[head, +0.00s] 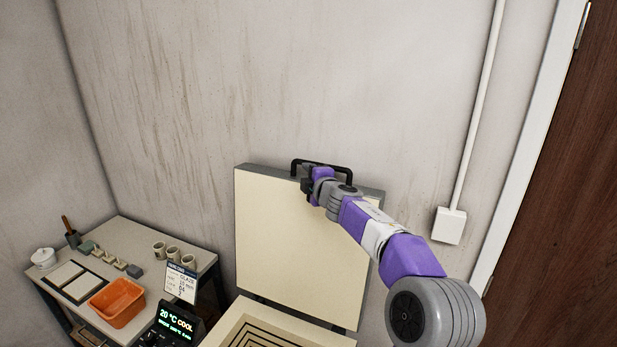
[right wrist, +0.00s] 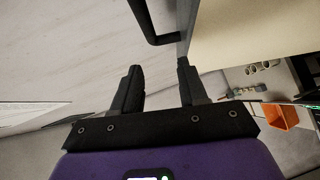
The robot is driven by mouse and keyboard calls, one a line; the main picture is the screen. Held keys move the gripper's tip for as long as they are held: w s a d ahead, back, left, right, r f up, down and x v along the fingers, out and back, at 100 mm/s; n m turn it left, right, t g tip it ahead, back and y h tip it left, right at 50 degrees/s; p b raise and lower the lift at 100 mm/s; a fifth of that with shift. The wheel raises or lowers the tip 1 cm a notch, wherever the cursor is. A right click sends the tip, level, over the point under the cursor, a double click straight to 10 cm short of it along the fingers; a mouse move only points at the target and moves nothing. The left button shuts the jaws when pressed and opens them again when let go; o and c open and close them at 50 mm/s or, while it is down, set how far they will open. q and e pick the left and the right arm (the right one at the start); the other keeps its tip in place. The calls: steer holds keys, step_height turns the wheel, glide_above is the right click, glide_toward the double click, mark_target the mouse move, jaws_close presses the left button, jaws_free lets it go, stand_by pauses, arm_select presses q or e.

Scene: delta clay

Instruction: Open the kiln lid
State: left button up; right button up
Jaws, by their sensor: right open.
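The kiln lid (head: 295,245) stands raised, close to upright, its cream inner face showing in the head view. Its black bar handle (head: 322,165) is on the top edge. The open kiln body (head: 270,328) is below it, with a stepped square pattern inside. My right gripper (head: 309,184) is at the lid's top edge beside the handle. In the right wrist view its two fingers (right wrist: 158,75) are apart with nothing between them. The handle (right wrist: 165,25) shows just beyond the fingertips, and the lid (right wrist: 250,30) is to the right. My left gripper is in neither view.
A work table (head: 140,245) at left holds an orange bin (head: 117,302), several cups (head: 174,254) and small pieces. A kiln display (head: 177,322) reads 20 °C COOL. The wall is behind the lid. A conduit box (head: 450,225) and a brown door (head: 560,180) are at right.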

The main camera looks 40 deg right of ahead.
steer(key=shift+s, duration=0.1)
steer(key=b+v, duration=0.1)
steer(key=v, duration=0.6)
steer(key=shift+s, duration=0.2)
steer(key=shift+r, duration=0.15)
